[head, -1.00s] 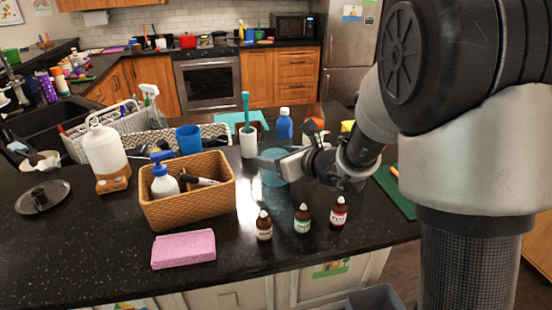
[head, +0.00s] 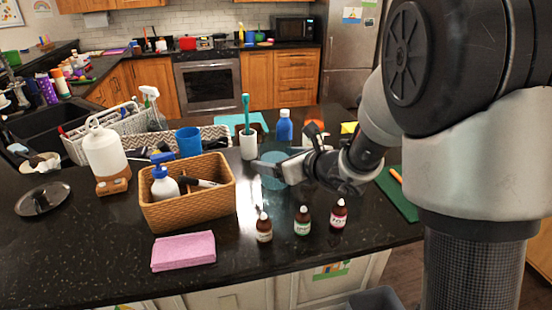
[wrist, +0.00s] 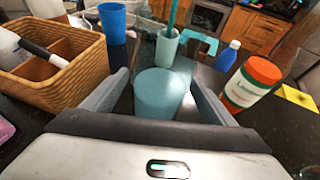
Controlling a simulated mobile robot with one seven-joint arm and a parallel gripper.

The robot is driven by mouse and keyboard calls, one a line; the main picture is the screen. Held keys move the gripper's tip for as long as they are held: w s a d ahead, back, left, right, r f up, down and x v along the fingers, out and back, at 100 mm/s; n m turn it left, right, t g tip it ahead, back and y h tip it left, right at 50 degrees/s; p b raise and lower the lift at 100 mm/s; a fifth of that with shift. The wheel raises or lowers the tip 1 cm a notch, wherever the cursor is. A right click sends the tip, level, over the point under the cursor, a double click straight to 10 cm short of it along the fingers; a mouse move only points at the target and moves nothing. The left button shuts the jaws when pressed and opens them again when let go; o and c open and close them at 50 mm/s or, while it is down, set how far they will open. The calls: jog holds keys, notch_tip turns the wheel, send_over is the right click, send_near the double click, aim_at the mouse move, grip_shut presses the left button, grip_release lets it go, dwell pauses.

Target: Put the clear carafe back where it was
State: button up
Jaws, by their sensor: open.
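A translucent teal-tinted vessel, seemingly the clear carafe, stands on the dark counter; in the wrist view its teal part (wrist: 160,93) lies between my fingers. It also shows in the head view as a teal patch (head: 273,183), partly hidden behind my gripper. My gripper (head: 270,170) is open around it, one finger on each side in the wrist view (wrist: 155,95). I cannot tell whether either finger touches it. Its outline is faint against the counter.
A white cup with a teal brush (head: 248,145) and a blue bottle (head: 284,125) stand behind. An orange-lidded jar (wrist: 250,83) is close on the right. A wicker basket (head: 190,205) stands left. Several brown dropper bottles (head: 302,222) stand in front.

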jog(key=v, duration=1.1)
jog(key=s+a+r+n+g, duration=0.2)
jog(key=s+n+g, duration=0.4)
jog(key=s+n, duration=1.15)
jog(key=s+d+n+h, duration=0.2)
jog(key=d+n+h, duration=0.2)
jog(key=d+n, duration=0.1)
jog(key=s+d+n+t+h, duration=0.1)
jog(key=s+d+n+h, duration=0.2)
jog(key=d+n, duration=0.3)
jog(key=shift+s+d+r+h, duration=0.35)
jog(key=shift+d+h, duration=0.25)
jog(key=shift+d, duration=0.1)
notch_tip(320, 180, up, 3)
jog(key=p, duration=0.3)
jog(key=shift+f, duration=0.2)
